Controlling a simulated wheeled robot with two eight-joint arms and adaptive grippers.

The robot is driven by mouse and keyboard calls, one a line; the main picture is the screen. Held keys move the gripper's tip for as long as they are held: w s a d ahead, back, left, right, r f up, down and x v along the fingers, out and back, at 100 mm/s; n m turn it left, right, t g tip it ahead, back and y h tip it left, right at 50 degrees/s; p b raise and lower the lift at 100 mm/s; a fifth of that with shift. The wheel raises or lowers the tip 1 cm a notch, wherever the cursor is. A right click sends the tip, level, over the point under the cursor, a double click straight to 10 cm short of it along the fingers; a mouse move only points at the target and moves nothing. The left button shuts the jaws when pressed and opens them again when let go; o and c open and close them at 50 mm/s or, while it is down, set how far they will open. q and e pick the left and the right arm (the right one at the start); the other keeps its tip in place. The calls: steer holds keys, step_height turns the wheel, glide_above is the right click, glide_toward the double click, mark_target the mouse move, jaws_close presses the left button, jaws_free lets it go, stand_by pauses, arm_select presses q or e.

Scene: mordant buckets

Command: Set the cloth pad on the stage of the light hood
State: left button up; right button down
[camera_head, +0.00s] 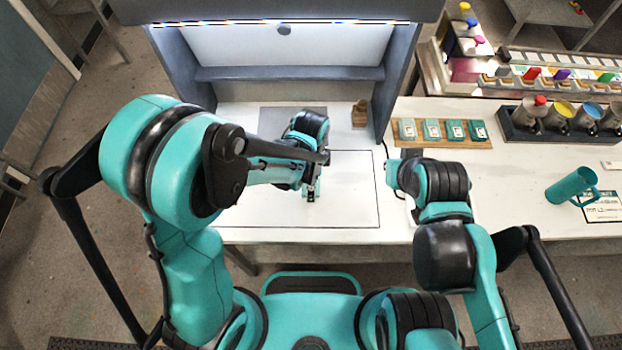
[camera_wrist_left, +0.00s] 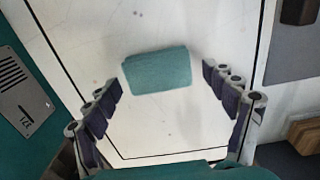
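The cloth pad (camera_wrist_left: 157,70) is a teal rectangle lying flat on the white outlined surface in the left wrist view. In the head view I cannot make it out; my left arm and gripper cover that area. My left gripper (camera_wrist_left: 163,78) is open, with one finger on each side of the pad and visible gaps between. In the head view the left gripper (camera_head: 311,192) points down over the white worktop. The light hood (camera_head: 285,73) stands at the back, with a grey flat panel (camera_head: 270,122) on its floor, partly behind my left arm.
A small wooden block (camera_head: 360,114) stands by the hood's right wall. To the right are a wooden board (camera_head: 440,144) with several teal labelled pieces, a rack of metal buckets (camera_head: 530,115), and a teal mug (camera_head: 570,187). The worktop between board and mug is clear.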

arm_select(q)
steer(key=shift+r, duration=0.2)
step_height(320, 180, up, 12)
steer(key=p, duration=0.4)
steer(key=s+a+r+n+t, duration=0.2)
steer(key=a+r+n+t, duration=0.1)
steer(key=a+n, duration=0.6)
steer(key=s+a+r+n+t, duration=0.3)
steer(key=a+r+n, duration=0.3)
steer(key=a+n, duration=0.2)
steer(key=shift+s+a+n+t, duration=0.2)
steer(key=shift+a+n+t, duration=0.2)
steer(key=shift+n+t, duration=0.15)
steer(key=shift+b, duration=0.3)
